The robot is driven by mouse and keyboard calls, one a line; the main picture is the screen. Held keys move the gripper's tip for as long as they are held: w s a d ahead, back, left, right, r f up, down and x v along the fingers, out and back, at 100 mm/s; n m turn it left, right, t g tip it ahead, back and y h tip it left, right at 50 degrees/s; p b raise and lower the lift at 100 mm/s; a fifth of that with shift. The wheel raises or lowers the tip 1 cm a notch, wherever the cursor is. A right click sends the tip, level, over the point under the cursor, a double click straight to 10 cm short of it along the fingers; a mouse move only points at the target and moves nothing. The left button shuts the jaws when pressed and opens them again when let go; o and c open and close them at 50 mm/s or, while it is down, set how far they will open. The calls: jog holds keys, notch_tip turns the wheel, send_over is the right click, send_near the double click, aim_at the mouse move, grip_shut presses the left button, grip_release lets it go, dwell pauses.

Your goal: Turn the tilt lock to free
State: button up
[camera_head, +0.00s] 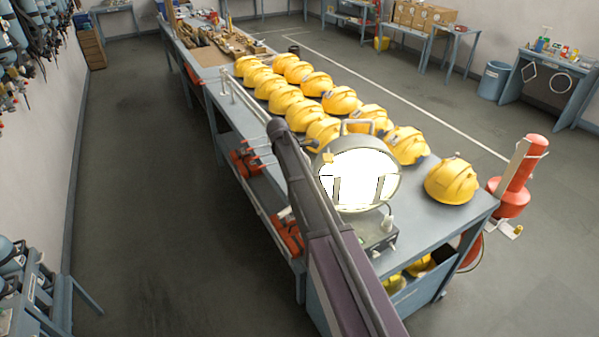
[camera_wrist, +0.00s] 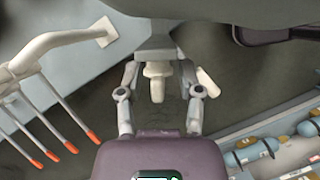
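A big round lamp (camera_head: 358,178) with a glaring white face and a carrying handle on top stands on the near part of the long bench. A small tan piece (camera_head: 327,157) shows at its upper left rim; I cannot tell whether it is the tilt lock. In the wrist view, a cream lever-like piece (camera_wrist: 155,82), perhaps the tilt lock, hangs from a grey bracket (camera_wrist: 156,48). My gripper (camera_wrist: 160,78) is open, its fingers on either side of this piece with gaps visible. Contact cannot be judged. My arm hides the gripper in the head view.
Yellow helmets (camera_head: 452,180) stand in rows behind and beside the lamp on the bench (camera_head: 425,235). A small box (camera_head: 375,232) sits at the lamp's foot. Orange-tipped prongs (camera_wrist: 52,156) fill the wrist view's lower left. The floor left of the bench is clear.

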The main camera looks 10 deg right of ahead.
jog(key=shift+t, duration=0.3)
